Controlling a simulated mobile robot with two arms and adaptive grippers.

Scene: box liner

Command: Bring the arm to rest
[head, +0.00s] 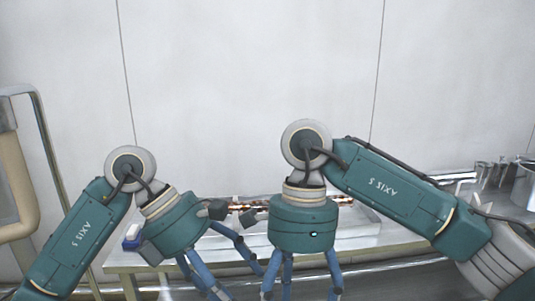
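My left gripper (236,280) hangs down at the lower middle of the head view, tilted, with its blue fingers spread apart and nothing seen between them. My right gripper (301,288) hangs to its right, pointing straight down, also with its fingers spread and nothing seen between them. The lowest fingertips are at or close to the bottom edge of the picture. The two grippers are close side by side, in front of a light table (130,259).
A pale tray-like surface (355,226) lies on the table behind the grippers, with shiny brownish pieces (252,204) partly hidden by my arms. Several metal containers (524,184) stand at the far right. A beige frame (17,185) stands at the left. A plain wall closes the back.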

